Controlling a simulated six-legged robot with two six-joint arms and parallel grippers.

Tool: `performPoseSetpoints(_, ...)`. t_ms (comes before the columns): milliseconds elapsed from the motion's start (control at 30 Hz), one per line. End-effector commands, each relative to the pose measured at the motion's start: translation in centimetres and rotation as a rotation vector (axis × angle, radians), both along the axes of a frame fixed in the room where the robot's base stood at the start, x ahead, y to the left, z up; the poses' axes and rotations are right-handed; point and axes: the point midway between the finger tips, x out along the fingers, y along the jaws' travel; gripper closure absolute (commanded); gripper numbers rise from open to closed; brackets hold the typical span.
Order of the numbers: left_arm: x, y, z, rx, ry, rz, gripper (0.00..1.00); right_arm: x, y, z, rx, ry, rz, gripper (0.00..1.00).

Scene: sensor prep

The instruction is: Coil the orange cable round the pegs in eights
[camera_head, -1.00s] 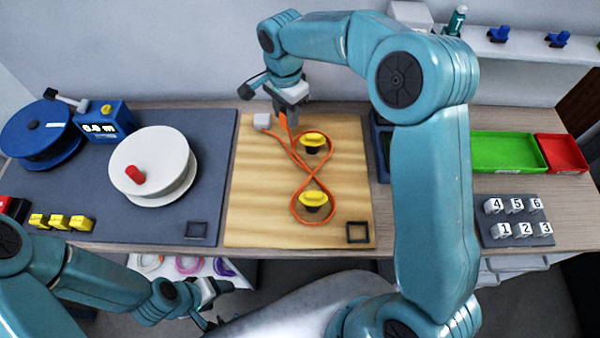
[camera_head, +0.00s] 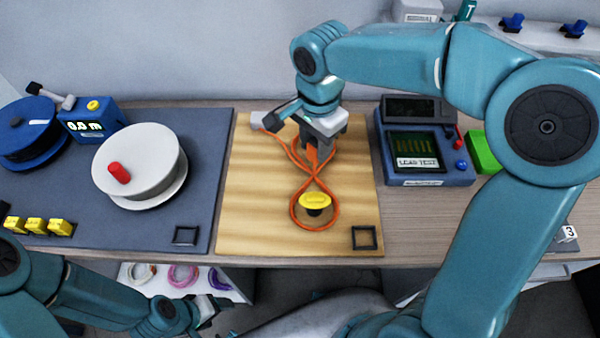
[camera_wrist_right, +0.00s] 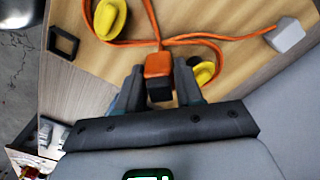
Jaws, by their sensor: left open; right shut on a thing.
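The orange cable (camera_head: 296,222) runs from a grey block (camera_head: 257,120) on the wooden board (camera_head: 255,200). It loops round the near yellow-topped peg (camera_head: 316,200) and crosses itself between the pegs. The near peg (camera_wrist_right: 108,18) also shows in the right wrist view. The far peg is hidden behind my right gripper in the head view; its yellow top (camera_wrist_right: 205,72) is partly covered in the wrist view. My right gripper (camera_head: 318,155) is shut on the cable's orange end plug (camera_wrist_right: 158,64), above the far part of the board. My left gripper (camera_head: 218,308) is open and empty, below the table's front edge.
A white spool with a red knob (camera_head: 138,160), a blue reel (camera_head: 30,135) and a blue meter (camera_head: 88,120) stand on the left mat. A lead tester (camera_head: 425,150) stands right of the board. My right arm covers much of the right side.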

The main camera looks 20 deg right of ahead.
Motion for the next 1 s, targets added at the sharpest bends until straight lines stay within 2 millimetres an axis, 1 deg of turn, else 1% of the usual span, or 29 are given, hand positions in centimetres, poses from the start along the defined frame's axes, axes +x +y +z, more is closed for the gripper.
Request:
performPoseSetpoints(400,0.0,0.0,0.3,0.0,0.0,0.0,0.32,0.1,0.0,0.3,0.0,-0.001,0.0,0.94)
performPoseSetpoints(467,0.0,0.0,0.6,0.0,0.0,0.0,0.32,0.1,0.0,0.7,0.0,-0.001,0.0,0.94)
performPoseSetpoints(833,0.0,0.0,4.0,0.0,0.0,0.0,0.32,0.1,0.0,4.8,0.0,-0.001,0.0,0.94)
performPoseSetpoints(900,0.0,0.0,4.3,0.0,0.0,0.0,0.32,0.0,0.0,5.2,0.0,-0.001,0.0,0.94)
performPoseSetpoints(1000,0.0,0.0,4.2,0.0,0.0,0.0,0.32,0.0,0.0,5.1,0.0,0.0,0.0,0.94)
